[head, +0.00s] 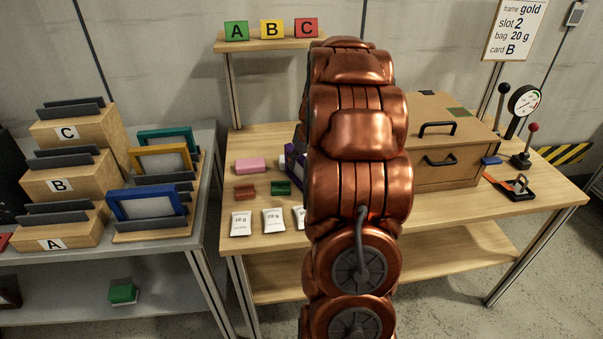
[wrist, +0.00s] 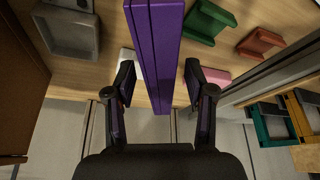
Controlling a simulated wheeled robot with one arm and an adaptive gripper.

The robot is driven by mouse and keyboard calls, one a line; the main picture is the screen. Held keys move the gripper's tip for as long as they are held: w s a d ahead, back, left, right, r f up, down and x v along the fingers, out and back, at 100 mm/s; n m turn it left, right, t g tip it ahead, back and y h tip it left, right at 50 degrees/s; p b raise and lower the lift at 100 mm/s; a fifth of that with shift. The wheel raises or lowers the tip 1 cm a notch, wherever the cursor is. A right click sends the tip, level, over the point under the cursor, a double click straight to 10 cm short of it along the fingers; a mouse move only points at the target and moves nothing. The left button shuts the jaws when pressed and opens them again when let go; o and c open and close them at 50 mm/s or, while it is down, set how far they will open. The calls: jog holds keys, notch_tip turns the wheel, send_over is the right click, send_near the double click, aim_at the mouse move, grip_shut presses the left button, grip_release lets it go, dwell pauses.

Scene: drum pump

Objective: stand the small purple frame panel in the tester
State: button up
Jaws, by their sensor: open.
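The purple frame panel (wrist: 158,45) shows edge-on in the wrist view, as a long upright purple strip. My gripper (wrist: 160,76) is open, with one finger on each side of the strip and a visible gap at both. I cannot tell how deep the panel sits between the fingers. In the head view only a purple sliver of the panel (head: 291,168) shows at the left edge of my arm, which hides the rest and my gripper. A gauge (head: 523,101) stands beside levers at the table's right end; I cannot tell whether it belongs to the tester.
Green (head: 281,188), red (head: 245,192) and pink (head: 250,165) blocks and white bags (head: 274,220) lie left of my arm. A wooden box (head: 445,135) stands right of it. Blue, gold and teal frames stand on the left table. A grey square tray (wrist: 68,32) shows at the wrist view's upper left.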

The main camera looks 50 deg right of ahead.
jog(key=shift+f, duration=0.1)
dwell(0.3)
grip_shut()
dwell(0.6)
